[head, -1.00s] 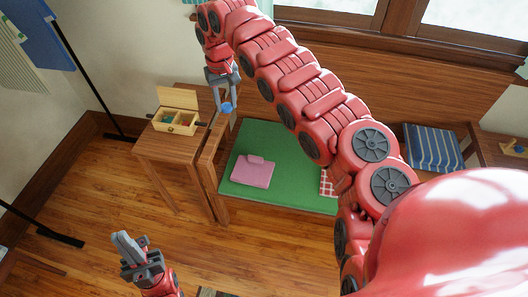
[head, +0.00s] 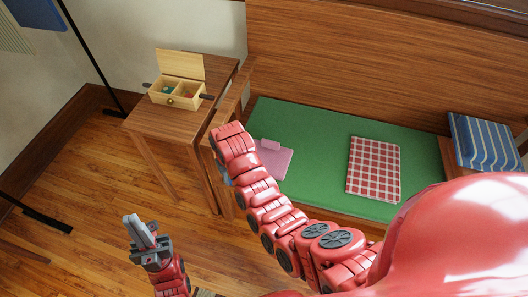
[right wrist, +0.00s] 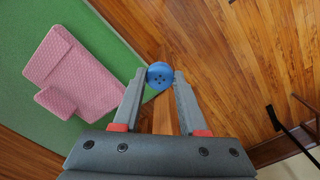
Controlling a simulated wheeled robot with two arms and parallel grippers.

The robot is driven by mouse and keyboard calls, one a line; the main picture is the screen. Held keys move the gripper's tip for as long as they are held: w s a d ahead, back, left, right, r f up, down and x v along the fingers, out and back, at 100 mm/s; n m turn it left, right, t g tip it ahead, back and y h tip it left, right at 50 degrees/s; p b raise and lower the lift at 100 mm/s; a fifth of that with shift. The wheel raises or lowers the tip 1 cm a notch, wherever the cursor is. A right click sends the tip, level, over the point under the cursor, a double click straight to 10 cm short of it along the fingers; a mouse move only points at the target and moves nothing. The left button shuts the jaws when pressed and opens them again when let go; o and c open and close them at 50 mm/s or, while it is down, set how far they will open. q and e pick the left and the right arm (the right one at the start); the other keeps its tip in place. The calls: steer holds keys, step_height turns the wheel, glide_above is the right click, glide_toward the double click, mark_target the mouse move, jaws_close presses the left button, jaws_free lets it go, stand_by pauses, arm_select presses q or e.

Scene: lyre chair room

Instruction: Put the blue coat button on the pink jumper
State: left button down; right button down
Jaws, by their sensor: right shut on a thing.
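The blue coat button (right wrist: 160,76) is round with small holes. My right gripper (right wrist: 161,84) is shut on it, holding it between the fingertips. The pink jumper (right wrist: 82,76) lies folded on the green bed, left of the button in the right wrist view and apart from it. In the head view the jumper (head: 274,159) is partly covered by my right arm, and my right gripper is mostly hidden behind that arm. My left gripper (head: 138,231) is empty at the lower left, its fingers close together, away from the jumper.
The green bed (head: 310,128) also carries a red checked cloth (head: 374,168). A wooden table (head: 168,122) with an open divided box (head: 176,94) stands left of it. A blue striped cushion (head: 484,142) is at the right. Bare floor lies below the table.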

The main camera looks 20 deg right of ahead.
steer(key=shift+s+d+f, duration=0.15)
steer(key=shift+d+f, duration=0.05)
steer(key=shift+f, duration=0.35)
glide_above(264, 163)
steer(key=shift+s+f+b, duration=0.1)
steer(key=shift+f+b, duration=0.25)
steer(key=shift+f, duration=0.45)
steer(key=shift+f+b, duration=1)
steer(key=shift+f, duration=0.75)
steer(key=shift+f, duration=0.1)
steer(key=shift+c, duration=2.2)
jaws_free()
